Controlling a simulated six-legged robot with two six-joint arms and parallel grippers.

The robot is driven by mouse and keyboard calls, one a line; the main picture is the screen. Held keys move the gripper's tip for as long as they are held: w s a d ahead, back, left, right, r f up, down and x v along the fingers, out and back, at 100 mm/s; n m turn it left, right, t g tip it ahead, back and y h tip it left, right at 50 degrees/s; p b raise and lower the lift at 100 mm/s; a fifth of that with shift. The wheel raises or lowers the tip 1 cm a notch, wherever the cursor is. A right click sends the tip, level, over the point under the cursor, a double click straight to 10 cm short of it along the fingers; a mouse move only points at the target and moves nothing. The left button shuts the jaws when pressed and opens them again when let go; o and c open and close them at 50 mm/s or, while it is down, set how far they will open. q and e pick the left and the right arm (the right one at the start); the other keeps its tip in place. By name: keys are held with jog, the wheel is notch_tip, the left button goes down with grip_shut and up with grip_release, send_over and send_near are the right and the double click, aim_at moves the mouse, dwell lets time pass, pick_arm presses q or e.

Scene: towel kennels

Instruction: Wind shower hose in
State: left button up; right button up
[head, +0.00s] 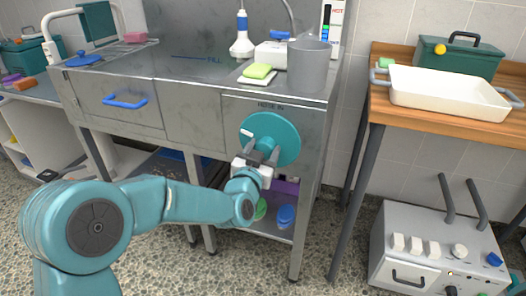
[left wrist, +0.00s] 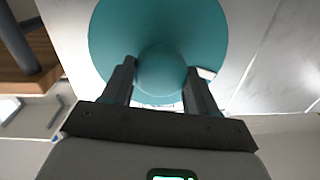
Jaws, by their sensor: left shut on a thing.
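A round teal wheel (head: 283,136) is mounted on the front of the steel unit, under the label "HOSE IN" (head: 271,105). It carries a small white piece (head: 247,132) near its left edge. In the left wrist view the teal wheel (left wrist: 210,35) fills the top, and its rounded hub (left wrist: 160,72) sits between my fingers. My left gripper (head: 264,156) is shut on the hub, and it also shows in the left wrist view (left wrist: 160,85). The white piece (left wrist: 206,73) is beside the right-hand finger there. My right gripper is out of view. I cannot make out the hose for certain.
A grey bucket (head: 308,66), a green sponge (head: 257,71) and a white-and-blue bottle (head: 241,40) stand on the steel top. A wooden table (head: 440,112) with a cream tray (head: 450,98) is at the right. A grey machine (head: 425,240) stands on the floor below it.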

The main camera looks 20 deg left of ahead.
pick_arm(q)
jog(key=m, duration=0.3)
jog(key=shift+m+b, duration=0.4)
jog(key=m, duration=0.3)
jog(key=shift+f+m, duration=0.1)
jog(key=shift+m, duration=0.2)
jog(key=m, duration=0.7)
jog(key=shift+d+t+h+b, duration=0.1)
jog(key=shift+t+h+b, duration=0.2)
jog(key=shift+h+b, duration=0.1)
jog(key=o, duration=1.5)
